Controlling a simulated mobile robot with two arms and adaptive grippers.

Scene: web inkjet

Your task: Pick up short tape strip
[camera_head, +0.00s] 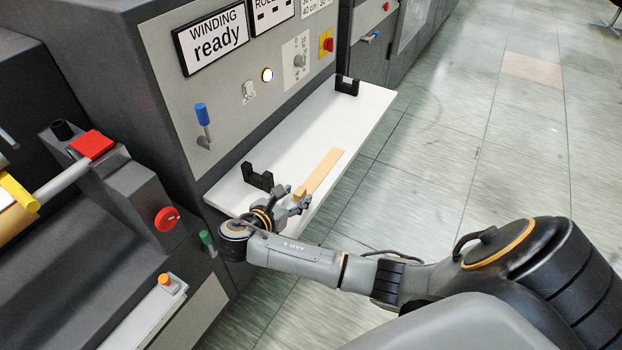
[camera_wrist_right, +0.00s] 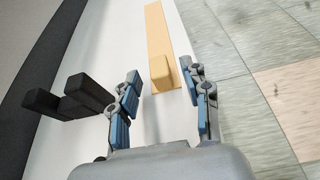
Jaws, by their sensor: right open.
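The short tape strip (camera_head: 323,171) is a flat tan strip lying on the white shelf (camera_head: 300,120), with a small raised tan block at its near end. In the right wrist view the strip (camera_wrist_right: 157,35) runs away from me, and the block (camera_wrist_right: 161,72) stands up near its close end. My right gripper (camera_head: 299,199) is at the strip's near end. In the right wrist view its two blue-padded fingers (camera_wrist_right: 162,95) are apart, with the block just ahead between them and nothing held. My left gripper is not in view.
Black U-shaped holders stand on the shelf, one near (camera_head: 257,177) and one far (camera_head: 346,86). The grey machine panel with a blue lever (camera_head: 202,115) rises behind the shelf. A machine with a red knob (camera_head: 167,218) is at left. Open tiled floor (camera_head: 480,140) lies right.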

